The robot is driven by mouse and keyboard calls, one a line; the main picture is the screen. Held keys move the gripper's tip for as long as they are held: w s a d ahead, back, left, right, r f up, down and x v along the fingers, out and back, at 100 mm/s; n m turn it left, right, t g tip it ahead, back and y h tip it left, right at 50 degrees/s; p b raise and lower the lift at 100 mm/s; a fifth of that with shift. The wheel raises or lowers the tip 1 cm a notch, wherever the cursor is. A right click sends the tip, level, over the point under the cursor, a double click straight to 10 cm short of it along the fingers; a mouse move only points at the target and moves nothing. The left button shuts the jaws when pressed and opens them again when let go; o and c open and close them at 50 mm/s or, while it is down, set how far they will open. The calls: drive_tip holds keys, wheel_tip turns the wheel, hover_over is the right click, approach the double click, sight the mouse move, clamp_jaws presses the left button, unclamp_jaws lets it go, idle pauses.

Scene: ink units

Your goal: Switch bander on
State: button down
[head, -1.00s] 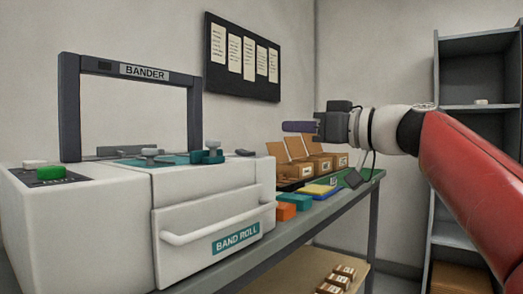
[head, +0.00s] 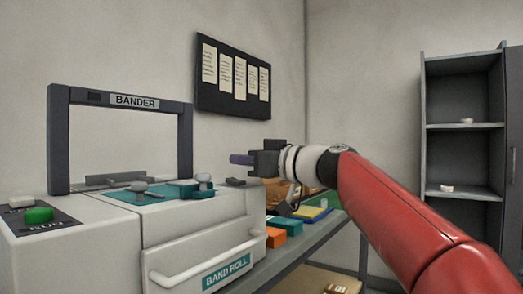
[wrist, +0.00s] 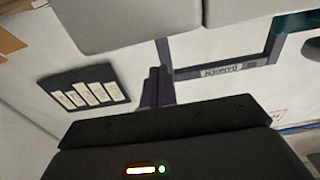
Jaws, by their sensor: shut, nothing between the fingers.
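The bander (head: 110,255) is a pale grey machine at the left of the head view, with a dark upright arch (head: 120,101) labelled BANDER. A green button (head: 38,215) and a white button (head: 22,201) sit on a dark panel at its left end. My gripper (head: 238,159) is shut and empty, pointing left in the air, right of the arch and above the machine's right end. In the wrist view its dark fingers (wrist: 157,88) are together, and the arch (wrist: 222,68) appears upside down beyond them.
A BAND ROLL drawer (head: 205,268) with a bar handle is on the bander's front. Teal fittings (head: 185,190) with knobs stand on its top. Orange (head: 276,238) and teal (head: 290,226) blocks lie on the bench to the right. A grey shelf (head: 465,155) stands far right.

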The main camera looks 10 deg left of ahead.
sight(235, 181)
drive_tip(key=shift+w+a+f, duration=0.1)
drive_tip(key=shift+a+f, duration=0.05)
drive_tip(key=shift+f, duration=0.6)
drive_tip(key=shift+w+a+f, duration=0.1)
drive_tip(key=shift+f, duration=0.6)
drive_tip(key=shift+r, duration=0.1)
